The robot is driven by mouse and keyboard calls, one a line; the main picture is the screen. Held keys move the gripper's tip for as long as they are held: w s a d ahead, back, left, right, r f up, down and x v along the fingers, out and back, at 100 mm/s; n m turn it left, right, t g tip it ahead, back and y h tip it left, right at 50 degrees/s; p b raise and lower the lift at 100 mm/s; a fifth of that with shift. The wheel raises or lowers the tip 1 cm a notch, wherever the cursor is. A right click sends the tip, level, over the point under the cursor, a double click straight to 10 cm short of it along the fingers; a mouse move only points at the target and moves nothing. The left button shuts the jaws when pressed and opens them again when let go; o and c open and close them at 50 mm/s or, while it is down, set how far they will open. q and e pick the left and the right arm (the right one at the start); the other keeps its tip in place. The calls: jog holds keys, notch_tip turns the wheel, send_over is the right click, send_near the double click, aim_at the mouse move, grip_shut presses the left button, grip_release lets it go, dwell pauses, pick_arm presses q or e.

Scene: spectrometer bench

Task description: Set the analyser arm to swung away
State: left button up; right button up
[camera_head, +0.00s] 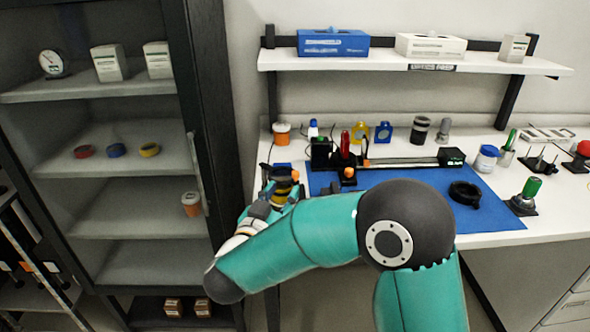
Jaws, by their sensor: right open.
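A black bench instrument stands on the blue mat (405,187), with a black block (320,152) at its left, an upright red part (345,142) and an orange knob (348,173). A long bar (405,162) runs right from there to a black and green box (452,157). I cannot tell surely which part is the analyser arm; the bar looks the most arm-like. My right gripper (281,178) is open at the mat's left edge, left of the instrument and seemingly apart from it. Its fingertips are small and partly hidden. My left gripper is not in view.
A black ring (465,193) lies on the mat's right part. A green-handled tool (527,196) stands at the mat's right edge. Several small bottles and jars line the back of the bench. A shelf (420,62) hangs above, and a dark cabinet (215,110) stands left.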

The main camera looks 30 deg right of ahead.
aim_at(294, 174)
jog(key=p+x, duration=0.1)
jog(key=x, duration=0.7)
jog(key=shift+w+d, duration=0.2)
jog(key=shift+d, duration=0.15)
grip_shut()
